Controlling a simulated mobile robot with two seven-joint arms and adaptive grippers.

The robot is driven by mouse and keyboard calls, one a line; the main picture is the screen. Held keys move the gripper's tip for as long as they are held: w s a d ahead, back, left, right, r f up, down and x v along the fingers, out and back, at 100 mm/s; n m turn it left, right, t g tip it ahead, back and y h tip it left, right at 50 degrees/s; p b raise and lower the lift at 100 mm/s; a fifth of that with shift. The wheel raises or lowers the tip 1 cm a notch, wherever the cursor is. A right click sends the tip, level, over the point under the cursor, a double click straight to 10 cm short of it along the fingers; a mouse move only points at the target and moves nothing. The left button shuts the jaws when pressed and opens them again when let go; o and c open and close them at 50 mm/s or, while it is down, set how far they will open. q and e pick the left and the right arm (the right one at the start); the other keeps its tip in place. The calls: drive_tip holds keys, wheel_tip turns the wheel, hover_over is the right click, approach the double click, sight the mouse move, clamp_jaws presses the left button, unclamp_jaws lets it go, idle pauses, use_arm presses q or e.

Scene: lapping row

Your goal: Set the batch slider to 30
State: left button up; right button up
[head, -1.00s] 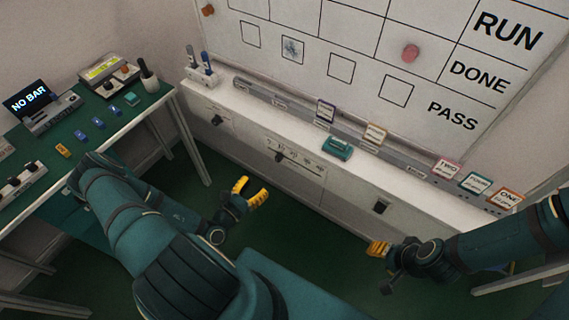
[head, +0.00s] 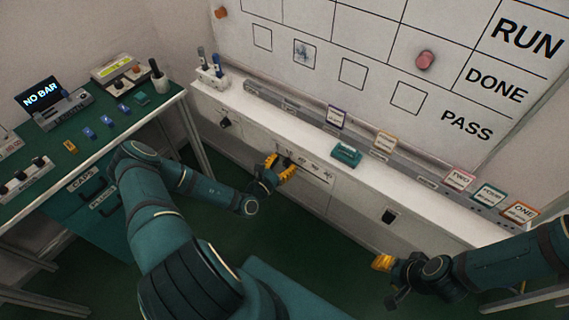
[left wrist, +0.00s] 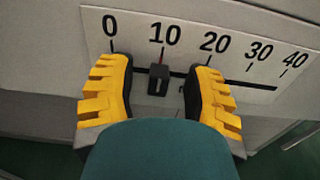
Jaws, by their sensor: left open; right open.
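The batch slider is a black knob (left wrist: 158,79) on a dark horizontal slot, under a white scale plate (left wrist: 232,44) marked 0, 10, 20, 30 and 40. In the left wrist view the knob stands just below the 10 mark. My left gripper (left wrist: 157,95) is open, with one yellow finger on each side of the knob and a gap to both. In the head view my left gripper (head: 281,166) is at the scale plate (head: 318,171) on the cabinet front and partly hides the knob. My right gripper (head: 383,262) is open and empty, in front of the cabinet at right.
A teal object (head: 346,155) lies on the white ledge above the plate. A green table (head: 110,143) with devices stands at left. The floor before the cabinet is clear.

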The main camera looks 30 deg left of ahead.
sight(314, 172)
use_arm(q)
drive_tip(key=shift+w, duration=0.3)
clamp_jaws()
drive_tip(key=d+p, duration=0.1)
drive_tip(key=d, duration=0.2)
drive_tip(key=d+p, duration=0.2)
drive_tip(key=d, duration=0.1)
drive_tip(key=d+p, duration=0.2)
drive_tip(key=d, duration=0.1)
drive_tip(key=shift+s+d+r, duration=0.15)
drive_tip(key=shift+s+d, duration=0.15)
drive_tip(key=shift+s, duration=0.05)
drive_tip(key=shift+d, duration=0.3)
